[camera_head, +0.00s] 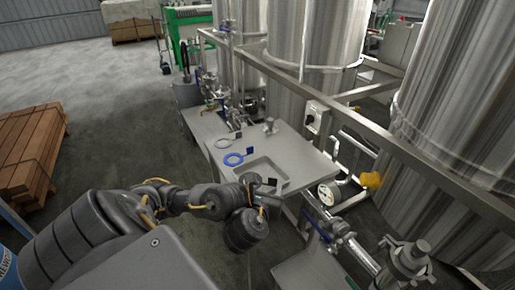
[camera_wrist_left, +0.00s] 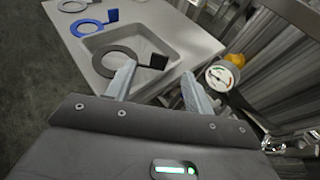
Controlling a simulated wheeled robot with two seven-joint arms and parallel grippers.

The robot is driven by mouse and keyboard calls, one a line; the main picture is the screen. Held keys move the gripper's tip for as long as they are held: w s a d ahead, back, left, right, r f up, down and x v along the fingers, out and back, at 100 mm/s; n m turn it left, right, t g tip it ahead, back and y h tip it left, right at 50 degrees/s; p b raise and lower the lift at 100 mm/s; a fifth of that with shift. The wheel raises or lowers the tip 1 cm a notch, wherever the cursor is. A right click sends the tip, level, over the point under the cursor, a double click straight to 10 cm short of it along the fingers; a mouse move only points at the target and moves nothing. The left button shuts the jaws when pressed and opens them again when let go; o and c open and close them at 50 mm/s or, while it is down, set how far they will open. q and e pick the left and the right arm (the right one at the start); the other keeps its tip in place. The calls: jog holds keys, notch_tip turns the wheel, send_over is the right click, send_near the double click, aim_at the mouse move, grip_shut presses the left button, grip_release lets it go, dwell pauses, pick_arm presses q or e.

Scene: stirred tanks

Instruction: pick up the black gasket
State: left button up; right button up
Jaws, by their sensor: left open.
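The black gasket (camera_wrist_left: 96,57) is a dark ring with a square black tab (camera_wrist_left: 158,62). In the picture, the left fingertip overlaps the ring's right side and the tab shows between the fingers; I cannot tell the height gap. My left gripper (camera_head: 262,196) also shows at the table's front edge in the head view. My right gripper is not in view.
A gauge (camera_head: 328,193), pipes and a yellow-handled valve (camera_head: 371,180) stand to the right. Large steel tanks rise behind.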

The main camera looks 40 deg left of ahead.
aim_at(271, 179)
pick_arm(q)
jog(key=shift+w+a+f+b, duration=0.5)
jog(key=shift+w+f+b, duration=0.35)
jog(key=shift+b, duration=0.3)
jog(key=shift+w+a+r, duration=0.15)
jog(key=shift+w+a, duration=0.15)
jog(key=shift+w, duration=0.3)
jog(key=shift+w+a, duration=0.25)
jog(key=shift+w, duration=0.25)
jog(key=shift+w+a+f, duration=0.25)
jog(key=shift+w+f, duration=0.1)
jog(key=shift+w, duration=0.05)
jog(key=b+x, duration=0.1)
jog(key=x, duration=0.2)
jog(key=shift+w+a+f+b, duration=0.2)
jog(key=shift+w+f+b, duration=0.1)
jog(key=shift+b, duration=0.1)
jog(key=shift+w+a, duration=0.2)
jog(key=shift+a, duration=0.1)
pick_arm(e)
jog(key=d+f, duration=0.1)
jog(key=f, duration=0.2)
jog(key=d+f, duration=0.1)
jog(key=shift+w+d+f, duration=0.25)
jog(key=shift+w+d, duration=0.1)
pick_arm(q)
jog(key=shift+c, duration=0.2)
